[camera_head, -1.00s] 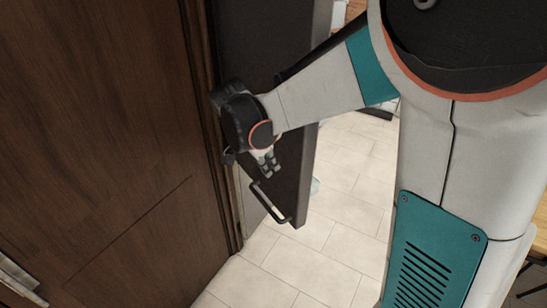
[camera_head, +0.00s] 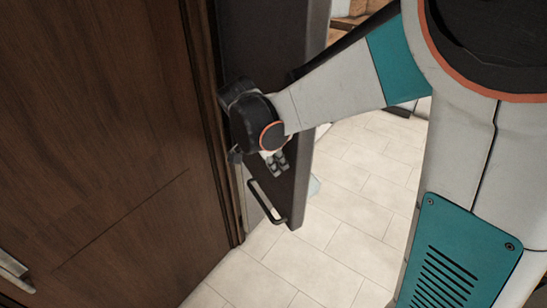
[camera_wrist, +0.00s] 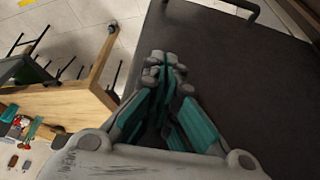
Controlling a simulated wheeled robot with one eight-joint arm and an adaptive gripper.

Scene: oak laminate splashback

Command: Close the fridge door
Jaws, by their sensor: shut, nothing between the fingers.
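The fridge door (camera_head: 268,50) is a dark grey panel standing ajar beside the brown wooden cabinet front. Its black bar handle (camera_head: 267,203) is near its lower edge. The door also fills the right side of the wrist view (camera_wrist: 245,90), with part of the handle at the top. My gripper (camera_head: 273,165) is shut and empty, in front of the door's face and above the handle. In the wrist view my gripper's fingertips (camera_wrist: 168,65) are together close to the door's surface, near its edge. I cannot tell whether they touch it. The fridge interior is hidden.
A tall brown wooden panel (camera_head: 95,130) stands at the left, close to the door. Pale floor tiles (camera_head: 345,225) lie clear to the right of the door. A wooden table (camera_wrist: 60,95) and dark-legged furniture show at the left of the wrist view.

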